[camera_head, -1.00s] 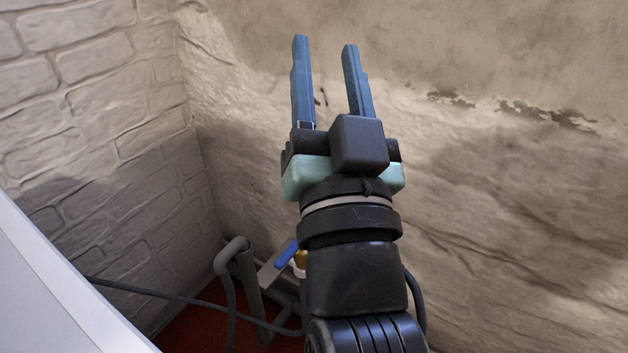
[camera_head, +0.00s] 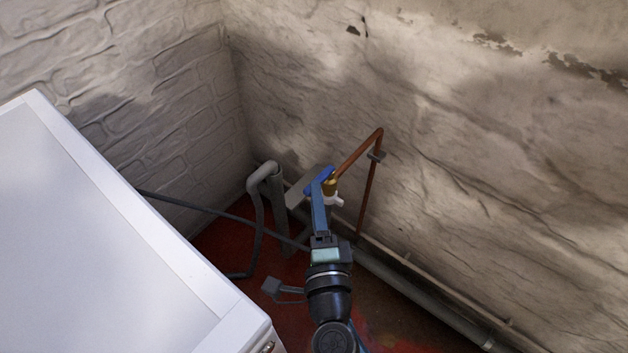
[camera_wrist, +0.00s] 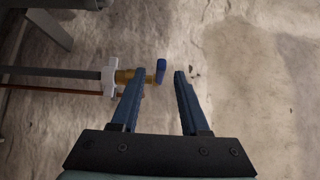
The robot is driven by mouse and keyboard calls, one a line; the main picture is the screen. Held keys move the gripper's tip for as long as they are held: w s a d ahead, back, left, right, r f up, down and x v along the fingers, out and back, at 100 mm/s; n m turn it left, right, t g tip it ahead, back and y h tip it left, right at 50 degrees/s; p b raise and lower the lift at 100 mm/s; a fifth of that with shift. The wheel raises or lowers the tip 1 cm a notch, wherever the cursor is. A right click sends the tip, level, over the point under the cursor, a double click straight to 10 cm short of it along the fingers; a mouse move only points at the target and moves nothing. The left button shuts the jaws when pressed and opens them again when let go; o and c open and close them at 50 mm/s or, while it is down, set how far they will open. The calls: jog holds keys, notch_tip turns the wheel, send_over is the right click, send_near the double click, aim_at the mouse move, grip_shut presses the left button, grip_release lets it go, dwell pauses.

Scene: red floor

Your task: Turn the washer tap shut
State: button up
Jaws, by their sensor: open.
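The washer tap is a brass valve (camera_head: 330,186) with a blue lever handle (camera_head: 318,181), at the end of a copper pipe near the wall corner. In the wrist view the blue handle (camera_wrist: 161,71) shows end-on beyond the brass body (camera_wrist: 132,76), with a white fitting (camera_wrist: 109,75) to its left. My gripper (camera_head: 318,190) reaches toward the tap, its blue fingers overlapping it in the head view. In the wrist view my gripper (camera_wrist: 155,82) is open and empty. The handle appears between the fingertips there; I cannot tell whether a finger touches it.
A white appliance (camera_head: 100,240) fills the lower left. A grey drain pipe (camera_head: 275,190) and dark hose (camera_head: 220,213) stand left of the tap. The copper pipe (camera_head: 368,190) runs down the wall at right. A grey pipe (camera_head: 430,300) runs along the wall's foot.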

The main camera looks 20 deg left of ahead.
jog(key=shift+x, duration=2)
grip_shut()
